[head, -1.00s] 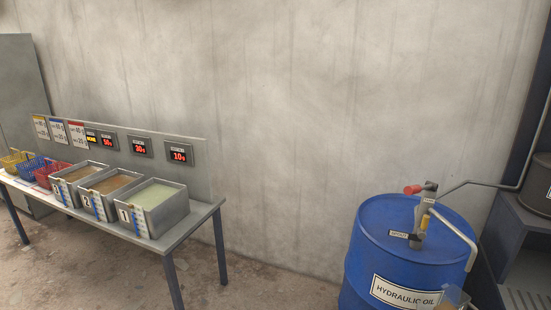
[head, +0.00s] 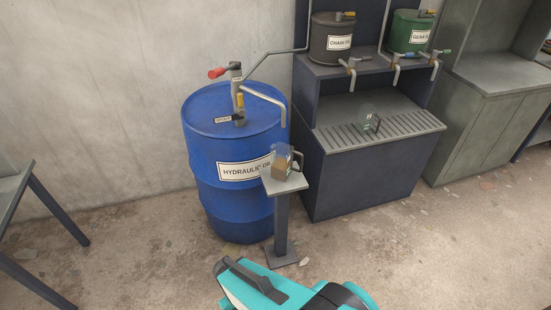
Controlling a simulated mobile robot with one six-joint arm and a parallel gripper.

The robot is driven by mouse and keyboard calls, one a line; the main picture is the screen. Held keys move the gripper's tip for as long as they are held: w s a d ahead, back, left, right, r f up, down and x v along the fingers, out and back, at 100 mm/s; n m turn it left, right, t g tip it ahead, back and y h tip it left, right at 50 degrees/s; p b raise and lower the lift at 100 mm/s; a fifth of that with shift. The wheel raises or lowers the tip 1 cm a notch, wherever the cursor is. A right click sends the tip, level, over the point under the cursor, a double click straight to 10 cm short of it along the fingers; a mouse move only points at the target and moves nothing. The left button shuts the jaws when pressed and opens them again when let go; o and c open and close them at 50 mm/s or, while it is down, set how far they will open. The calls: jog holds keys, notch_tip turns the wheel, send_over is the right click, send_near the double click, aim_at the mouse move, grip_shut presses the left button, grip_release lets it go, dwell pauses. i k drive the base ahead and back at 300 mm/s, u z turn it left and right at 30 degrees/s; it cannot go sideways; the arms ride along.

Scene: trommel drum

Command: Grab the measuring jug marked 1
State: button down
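A clear measuring jug (head: 282,162) with a dark handle and brownish contents stands on a small pedestal (head: 281,186) in front of the blue drum. Teal and black parts of my own body show at the bottom edge. My gripper's fingers are not in view.
The blue hydraulic oil drum (head: 237,170) carries a pump with a bent spout. Chain oil (head: 333,40) and green (head: 407,32) containers with taps stand above the grate (head: 381,126). A table edge (head: 14,190) is at left. The front floor is mostly clear.

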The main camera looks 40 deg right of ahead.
aim_at(287, 164)
jog(key=z, duration=0.05)
jog(key=k, duration=0.95)
jog(key=u, duration=0.9)
jog(key=i, duration=1)
jog(key=u, duration=0.05)
